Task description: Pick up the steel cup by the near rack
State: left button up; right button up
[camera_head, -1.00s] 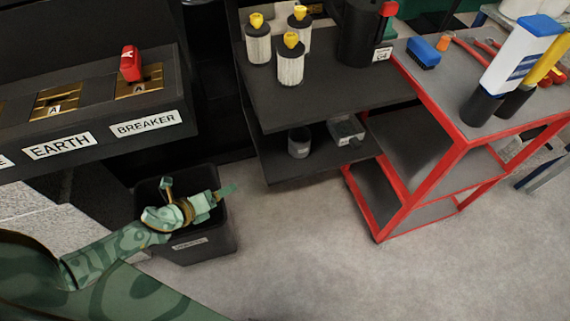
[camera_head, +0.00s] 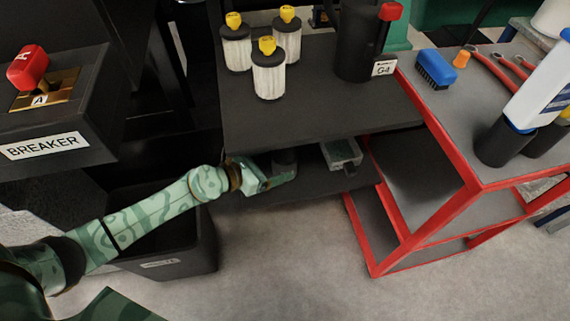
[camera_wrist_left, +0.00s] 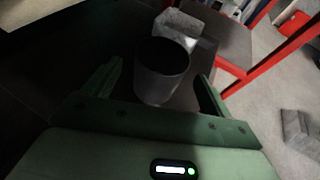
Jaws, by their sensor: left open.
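The steel cup (camera_wrist_left: 161,72) stands upright on the lower shelf (camera_head: 318,182) of the dark rack. In the left wrist view it sits between the two fingers of my open left gripper (camera_wrist_left: 158,82), with a gap to the right finger; I cannot tell whether the left finger touches it. In the head view my left gripper (camera_head: 284,174) is at the shelf's front, and the cup (camera_head: 284,158) shows only partly behind it, in the shade of the upper shelf. My right gripper is not in view.
A grey metal box (camera_head: 342,153) stands on the same shelf right of the cup. The upper shelf (camera_head: 320,105) above holds several yellow-topped white filters (camera_head: 269,78). A red-framed cart (camera_head: 425,215) stands close at right. A dark bin (camera_head: 190,255) is below my left arm.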

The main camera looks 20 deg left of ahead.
aim_at(294, 157)
pick_arm(q)
jog(key=b+x, duration=0.1)
jog(key=x, duration=0.3)
jog(key=shift+w+d+f, duration=0.1)
jog(key=shift+w+d, duration=0.05)
jog(key=shift+w, duration=0.05)
jog(key=c, duration=1.1)
